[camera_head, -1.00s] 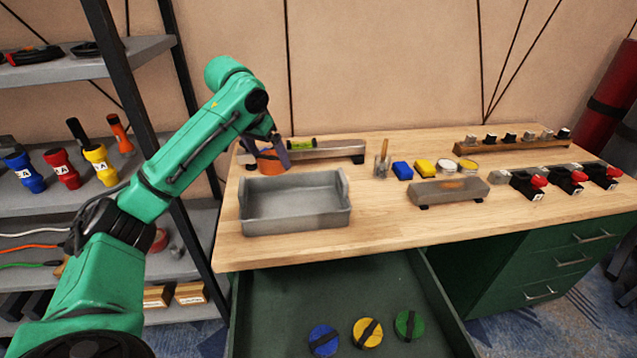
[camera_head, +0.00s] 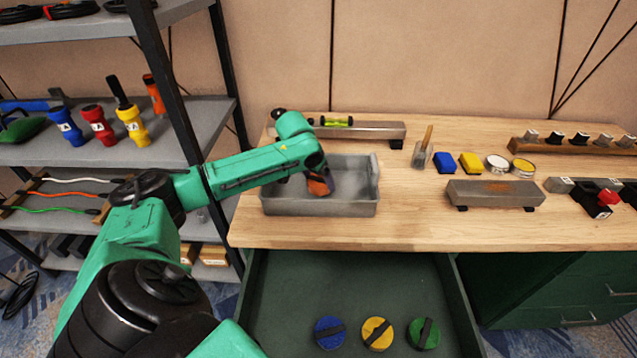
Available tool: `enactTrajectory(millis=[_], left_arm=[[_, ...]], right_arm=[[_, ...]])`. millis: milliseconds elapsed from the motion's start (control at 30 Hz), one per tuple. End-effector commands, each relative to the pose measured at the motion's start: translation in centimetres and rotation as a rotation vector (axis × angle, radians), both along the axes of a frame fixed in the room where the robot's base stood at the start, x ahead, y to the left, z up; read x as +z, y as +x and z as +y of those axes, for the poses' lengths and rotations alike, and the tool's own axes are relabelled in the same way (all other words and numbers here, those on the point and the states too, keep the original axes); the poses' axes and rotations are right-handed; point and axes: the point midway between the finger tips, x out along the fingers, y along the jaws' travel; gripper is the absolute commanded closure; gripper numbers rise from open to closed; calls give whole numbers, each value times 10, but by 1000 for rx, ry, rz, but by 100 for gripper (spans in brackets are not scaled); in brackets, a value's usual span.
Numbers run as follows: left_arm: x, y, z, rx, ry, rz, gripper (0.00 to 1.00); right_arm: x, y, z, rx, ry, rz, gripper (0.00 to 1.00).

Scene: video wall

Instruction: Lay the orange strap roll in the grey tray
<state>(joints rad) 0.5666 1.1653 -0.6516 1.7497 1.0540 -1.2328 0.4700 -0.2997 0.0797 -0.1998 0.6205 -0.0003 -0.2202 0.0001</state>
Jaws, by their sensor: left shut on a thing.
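The orange strap roll (camera_head: 318,187) is in my left gripper (camera_head: 318,175), which is shut on it. The gripper and roll are over the inside of the grey tray (camera_head: 367,192), near its middle, low down. I cannot tell whether the roll touches the tray floor. The tray stands on the wooden bench top at its left part. My left arm comes in from the left and hides part of the tray's left and back walls. My right gripper is not in view.
An open green drawer (camera_head: 290,290) below the bench holds blue (camera_head: 330,332), yellow (camera_head: 377,332) and green (camera_head: 424,332) rolls. A metal bar with a level (camera_head: 336,121) lies behind the tray. Shelves (camera_head: 70,145) stand left.

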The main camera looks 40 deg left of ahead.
Motion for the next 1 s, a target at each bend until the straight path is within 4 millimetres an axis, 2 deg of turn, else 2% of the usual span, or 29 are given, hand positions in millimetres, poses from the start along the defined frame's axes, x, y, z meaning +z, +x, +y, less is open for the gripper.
enactTrajectory(millis=[100, 333, 367, 400, 633, 733, 867, 1000], left_arm=[[-14, 0, 0, 0, 1, -1, 81], [-15, 0, 0, 0, 1, -1, 81], [-15, 0, 0, 0, 0, 0, 3], [-15, 0, 0, 0, 0, 0, 0], [-14, 0, 0, 0, 1, -1, 0], [-8, -2, 1, 1, 2, -2, 0], [11, -10, 1, 0, 3, -3, 0], [43, -23, 1, 0, 5, -3, 0]], right_arm=[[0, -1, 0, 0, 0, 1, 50], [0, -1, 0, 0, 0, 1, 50], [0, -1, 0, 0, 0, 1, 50], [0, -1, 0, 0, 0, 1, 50], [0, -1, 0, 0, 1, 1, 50], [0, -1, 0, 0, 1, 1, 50], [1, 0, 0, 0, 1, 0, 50], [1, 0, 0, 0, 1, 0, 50]])
